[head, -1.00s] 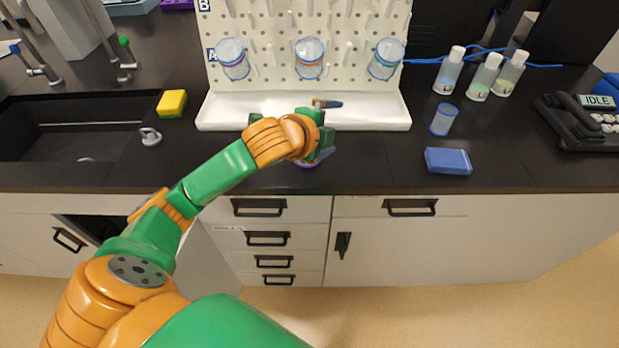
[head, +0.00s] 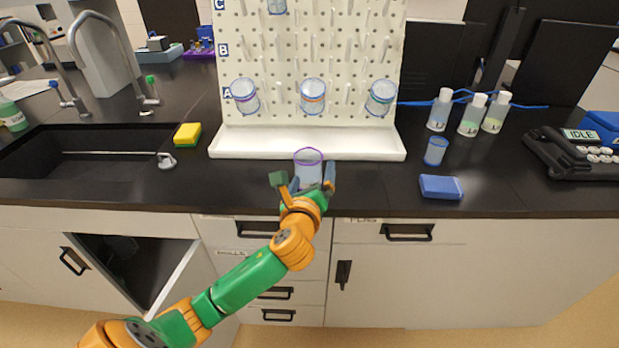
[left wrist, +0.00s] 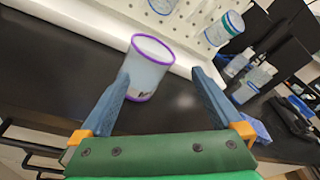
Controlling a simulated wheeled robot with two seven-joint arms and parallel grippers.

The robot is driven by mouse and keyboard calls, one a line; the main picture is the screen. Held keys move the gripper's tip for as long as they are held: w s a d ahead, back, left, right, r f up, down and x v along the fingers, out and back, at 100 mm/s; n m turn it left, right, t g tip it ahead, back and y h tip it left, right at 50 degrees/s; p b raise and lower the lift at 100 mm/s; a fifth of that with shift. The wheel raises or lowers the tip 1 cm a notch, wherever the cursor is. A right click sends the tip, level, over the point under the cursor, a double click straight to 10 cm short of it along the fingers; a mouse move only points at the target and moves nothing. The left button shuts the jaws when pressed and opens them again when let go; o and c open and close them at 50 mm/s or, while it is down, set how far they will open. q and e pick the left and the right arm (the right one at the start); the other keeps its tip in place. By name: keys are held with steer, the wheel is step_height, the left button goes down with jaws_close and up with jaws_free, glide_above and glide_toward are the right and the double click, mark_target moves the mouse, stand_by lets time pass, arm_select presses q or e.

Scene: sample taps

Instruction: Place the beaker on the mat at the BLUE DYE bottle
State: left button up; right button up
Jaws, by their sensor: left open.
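A clear beaker with purple rims (head: 308,163) stands upright on the black bench in front of the white drip tray; it also shows in the left wrist view (left wrist: 148,68). My left gripper (head: 305,183) is open at its near side, with the beaker between or just beyond the fingertips. In the left wrist view the fingers (left wrist: 160,85) are spread wide, and the left one overlaps the beaker's edge. I cannot tell whether they touch. Several capped bottles (head: 470,115) stand at the right; their labels are too small to read. I see no clear mat. My right gripper is out of view.
Several beakers hang on the white pegboard (head: 350,60) above its tray (head: 240,143). A small blue-rimmed beaker (head: 435,151) and blue block (head: 440,187) are at the right, near a phone (head: 565,155). A sink (head: 90,150) and yellow sponge (head: 188,135) are left. A cabinet door (head: 178,275) hangs open below.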

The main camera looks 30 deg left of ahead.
mark_target(309, 156)
arm_select(q)
steer(key=m, duration=0.1)
steer(key=f+m+y, duration=0.1)
steer(key=shift+s+a+m+b, duration=0.3)
steer(key=shift+a, duration=0.05)
steer(key=shift+s+a+f+m+t+y, duration=0.15)
steer(key=shift+m+y, duration=0.2)
steer(key=shift+m, duration=0.25)
steer(key=shift+s+d+f+m+t+y, duration=0.15)
steer(key=shift+m+y, duration=0.2)
steer(key=shift+m, duration=0.25)
steer(key=shift+w+a+r, duration=0.15)
steer(key=shift+w+a, duration=0.15)
steer(key=shift+w, duration=0.05)
steer(key=x, duration=0.6)
steer(key=shift+w, duration=0.3)
steer(key=shift+s+r, duration=0.1)
steer(key=shift+r, duration=0.05)
steer(key=c, duration=1.5)
